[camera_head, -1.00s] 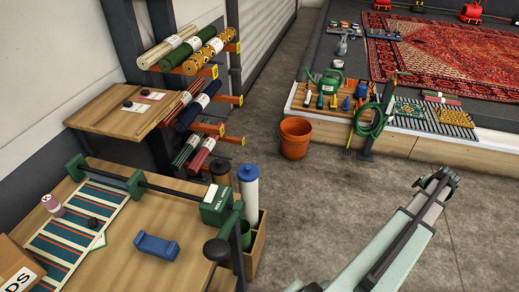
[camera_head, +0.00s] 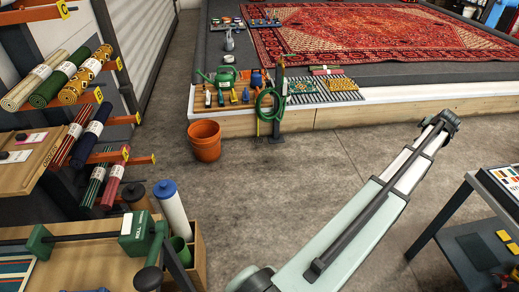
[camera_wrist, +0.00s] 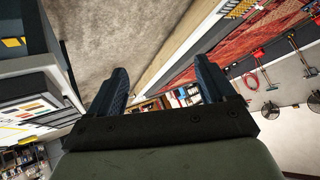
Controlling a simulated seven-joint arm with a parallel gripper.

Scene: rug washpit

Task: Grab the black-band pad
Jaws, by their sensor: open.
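I cannot make out a pad with a black band in any view. Small pieces too small to tell apart lie in trays (camera_head: 262,22) on the raised platform and on the cart (camera_head: 468,183) at the right. My gripper (camera_wrist: 160,66) shows in the wrist view with its two dark fingers apart and nothing between them. In the head view my arm reaches up over the open floor, and the fingers cannot be made out at its far end.
A red patterned rug (camera_head: 375,35) lies on the platform. An orange bucket (camera_head: 205,141) stands before it. Rolled rugs (camera_head: 56,82) fill a rack at the left, above a workbench (camera_head: 95,272). Yellow pieces (camera_head: 506,240) lie on the cart's lower shelf. Bare floor lies between.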

